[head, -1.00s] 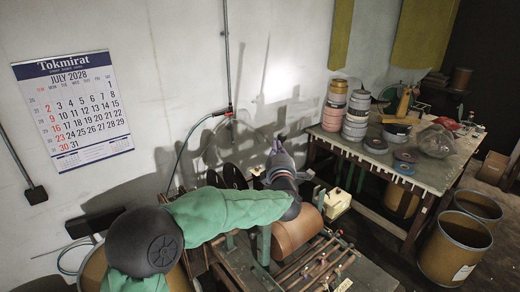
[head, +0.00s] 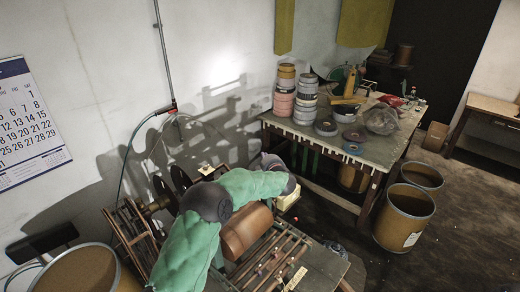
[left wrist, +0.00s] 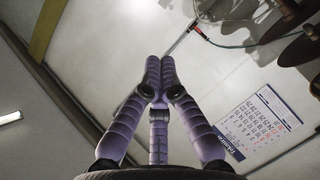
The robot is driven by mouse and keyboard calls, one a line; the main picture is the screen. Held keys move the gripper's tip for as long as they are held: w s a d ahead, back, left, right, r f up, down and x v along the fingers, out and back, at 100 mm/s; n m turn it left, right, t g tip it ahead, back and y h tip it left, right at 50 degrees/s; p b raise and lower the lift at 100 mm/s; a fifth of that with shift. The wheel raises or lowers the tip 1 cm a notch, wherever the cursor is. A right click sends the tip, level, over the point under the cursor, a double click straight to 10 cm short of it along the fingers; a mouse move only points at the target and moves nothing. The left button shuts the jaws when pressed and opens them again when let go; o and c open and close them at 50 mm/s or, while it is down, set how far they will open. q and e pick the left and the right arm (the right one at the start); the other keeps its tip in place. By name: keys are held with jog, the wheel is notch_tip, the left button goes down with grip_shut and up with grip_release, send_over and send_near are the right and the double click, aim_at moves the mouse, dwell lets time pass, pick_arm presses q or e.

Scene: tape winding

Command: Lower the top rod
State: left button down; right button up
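The winding machine has a brown roll (head: 245,232) in the middle of the head view, partly covered by my left arm. Several thin parallel brown rods (head: 278,258) lie in front of it over the machine bed. I cannot tell which one is the top rod. My left arm, in a green sleeve, crosses above the machine, and the dark wrist part (head: 272,162) shows behind its bend. In the left wrist view, the purple fingers of my left gripper (left wrist: 160,72) come together at the tips with nothing between them. My right gripper is not in view.
A table (head: 300,133) at the back holds stacked tape rolls (head: 284,92) and a plastic bag (head: 381,120). Brown drums (head: 403,220) stand on the floor to the right. Dark discs (head: 163,190) and a slatted frame (head: 128,235) are left of the arm.

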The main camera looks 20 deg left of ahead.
pick_arm(q)
jog(key=shift+m+g, duration=0.8)
jog(key=w+f, duration=0.1)
jog(key=f, duration=0.2)
jog(key=w+d+f, duration=0.1)
jog(key=w+f, duration=0.1)
jog(key=f, duration=0.1)
jog(key=w+f, duration=0.2)
jog(key=f, duration=0.1)
jog(key=shift+d+f, duration=0.2)
jog(key=shift+d, duration=0.05)
notch_tip(320, 180, down, 11)
jog(key=w+b, duration=0.2)
jog(key=b, duration=0.2)
jog(key=shift+d+b, duration=0.3)
jog(key=shift+d, duration=0.1)
jog(key=shift+s+d+f, duration=0.1)
jog(key=shift+s+f, duration=0.05)
jog(key=shift+f, duration=0.25)
jog(key=shift+s+d, duration=0.1)
jog(key=r+v, duration=0.2)
jog(key=v, duration=0.9)
jog(key=shift+r, duration=0.2)
